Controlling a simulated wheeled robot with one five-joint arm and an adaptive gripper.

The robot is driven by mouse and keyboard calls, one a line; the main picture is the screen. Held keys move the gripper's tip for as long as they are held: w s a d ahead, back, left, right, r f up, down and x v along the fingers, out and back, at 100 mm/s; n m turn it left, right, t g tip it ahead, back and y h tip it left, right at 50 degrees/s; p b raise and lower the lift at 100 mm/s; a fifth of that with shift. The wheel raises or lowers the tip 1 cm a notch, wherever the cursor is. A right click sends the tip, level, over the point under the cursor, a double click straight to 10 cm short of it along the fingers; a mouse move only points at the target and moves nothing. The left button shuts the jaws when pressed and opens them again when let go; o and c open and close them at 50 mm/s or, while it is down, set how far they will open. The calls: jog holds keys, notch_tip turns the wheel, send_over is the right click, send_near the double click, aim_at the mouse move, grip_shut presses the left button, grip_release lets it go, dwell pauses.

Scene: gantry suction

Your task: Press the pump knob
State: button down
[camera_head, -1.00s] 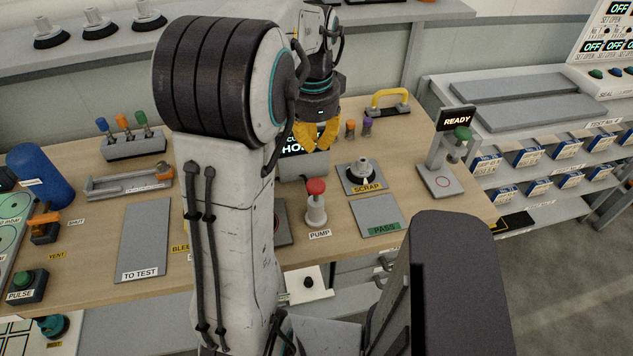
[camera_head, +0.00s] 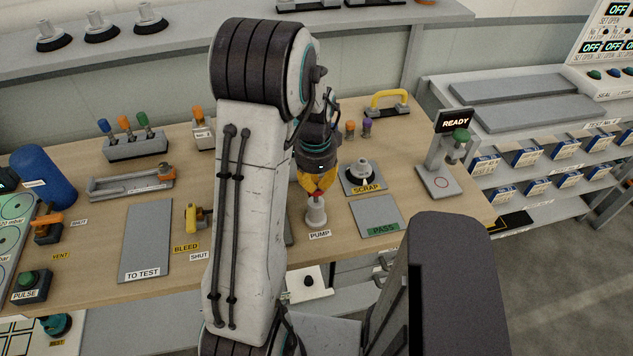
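The pump (camera_head: 316,213) is a light grey post on the bench with a red knob (camera_head: 317,194) on top and a PUMP label in front. My gripper (camera_head: 316,188) has yellow fingers and points down right at the knob. The fingers cover most of the knob, and only a little red shows below and between them. I cannot tell whether the fingertips touch the knob or whether they are open or shut.
A SCRAP pad (camera_head: 360,187) with a suction cup on it lies right of the pump. A green-labelled PASS pad (camera_head: 377,216) is at the front right. A READY stand (camera_head: 440,170) stands farther right. A yellow BLEED valve (camera_head: 195,215) is left of my arm.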

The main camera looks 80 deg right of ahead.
aim_at(316, 190)
jog(key=shift+f, duration=0.3)
jog(key=shift+f, duration=0.1)
notch_tip(316, 190, down, 4)
jog(key=b, duration=0.3)
jog(key=shift+b, duration=0.3)
jog(key=shift+r, duration=0.25)
jog(key=shift+r+p, duration=0.65)
jog(key=shift+r, duration=0.05)
notch_tip(316, 190, up, 13)
jog(key=shift+a+f+p, duration=0.15)
jog(key=shift+a+p, duration=0.15)
jog(key=shift+a, duration=0.15)
dwell(0.7)
